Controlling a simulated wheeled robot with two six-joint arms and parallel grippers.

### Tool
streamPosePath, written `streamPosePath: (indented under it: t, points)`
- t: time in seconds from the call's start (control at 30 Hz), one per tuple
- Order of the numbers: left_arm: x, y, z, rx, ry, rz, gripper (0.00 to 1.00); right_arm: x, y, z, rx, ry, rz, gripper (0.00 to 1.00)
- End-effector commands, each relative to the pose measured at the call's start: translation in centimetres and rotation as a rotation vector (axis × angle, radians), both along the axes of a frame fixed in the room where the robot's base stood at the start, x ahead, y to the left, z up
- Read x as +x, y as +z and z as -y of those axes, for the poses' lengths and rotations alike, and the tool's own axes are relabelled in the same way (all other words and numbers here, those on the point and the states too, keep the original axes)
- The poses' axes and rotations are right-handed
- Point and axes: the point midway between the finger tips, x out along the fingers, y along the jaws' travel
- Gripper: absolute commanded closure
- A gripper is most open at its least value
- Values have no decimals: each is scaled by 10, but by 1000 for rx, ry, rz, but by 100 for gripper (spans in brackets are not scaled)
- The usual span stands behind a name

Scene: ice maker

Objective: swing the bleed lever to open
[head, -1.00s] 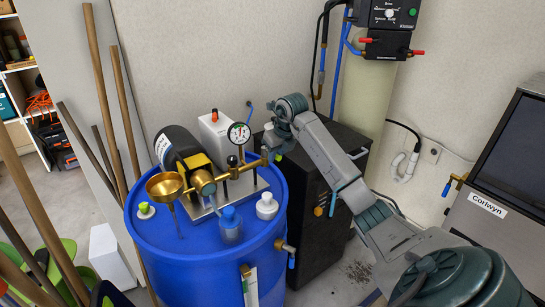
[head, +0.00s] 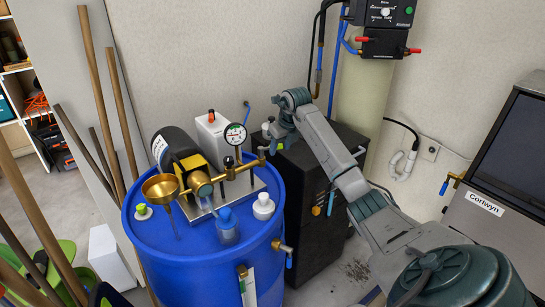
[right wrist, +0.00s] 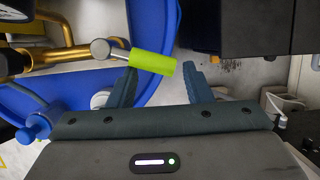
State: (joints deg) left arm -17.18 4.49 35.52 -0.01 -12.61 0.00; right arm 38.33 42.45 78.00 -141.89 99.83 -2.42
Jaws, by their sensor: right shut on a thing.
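The bleed lever has a lime-green grip (right wrist: 153,62) on a metal stem, beside the brass pipework in the right wrist view. My right gripper (right wrist: 160,78) has one finger on either side of the green grip and is shut on it. In the head view my right gripper (head: 274,134) is at the right end of the brass manifold (head: 228,172), above the right rim of the blue drum (head: 180,255). It hides most of the lever there. My left gripper is not in view.
The pressure gauge (head: 235,134), brass funnel (head: 161,187), black pump motor (head: 172,147) and white bottle (head: 263,206) stand on the drum. A black cabinet (head: 305,220) is close on the right. The Corlwyn machine (head: 482,203) stands far right.

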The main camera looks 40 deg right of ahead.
Motion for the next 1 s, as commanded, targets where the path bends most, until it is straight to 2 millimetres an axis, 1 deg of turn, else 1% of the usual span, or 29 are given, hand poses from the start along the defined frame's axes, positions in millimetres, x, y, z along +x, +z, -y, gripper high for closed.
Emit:
streamPosePath:
  t: [0.03,0.3,0.53,0.67,1.0]
  points:
    - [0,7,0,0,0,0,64,4,17,-2,-2,3,29,60]
    - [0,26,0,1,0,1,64,-6,44,-2,-4,3,30,60]
    - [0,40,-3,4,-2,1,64,-15,62,-3,-3,2,20,60]
    - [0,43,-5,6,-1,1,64,-19,67,-4,-1,3,17,60]
    - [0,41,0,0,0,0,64,-19,65,-4,0,4,15,60]
